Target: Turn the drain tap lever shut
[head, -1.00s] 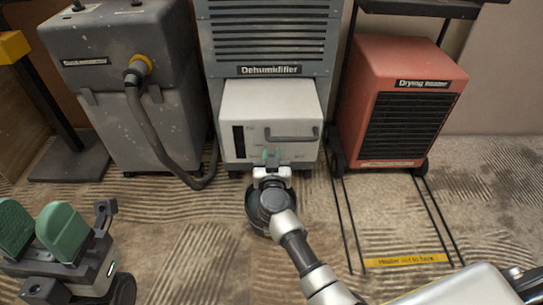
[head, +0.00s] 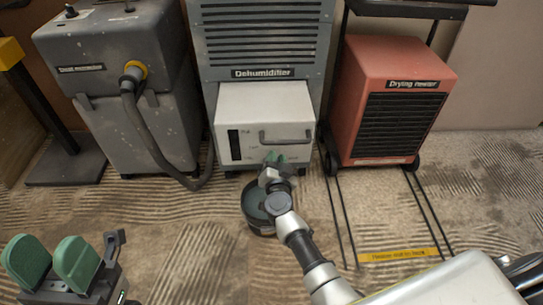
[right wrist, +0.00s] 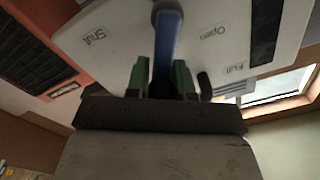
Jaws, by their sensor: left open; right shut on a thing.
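The blue drain tap lever (right wrist: 166,48) shows in the right wrist view on the white tank front (right wrist: 130,28), between the printed words Shut, at left, and Open, at right. My right gripper (right wrist: 162,78) is shut on the lever, one green finger on each side. In the head view my right gripper (head: 274,158) is at the lower edge of the dehumidifier's white tank (head: 262,108) and hides the lever. My left gripper (head: 52,262) is open and empty at the lower left, away from the tank.
A dark round bucket (head: 257,212) stands on the carpet below the tank, partly behind my right arm. A grey machine (head: 130,105) with a hose (head: 150,135) stands at left. A red drying heater (head: 385,100) stands at right, with floor lines and a yellow strip (head: 398,254) before it.

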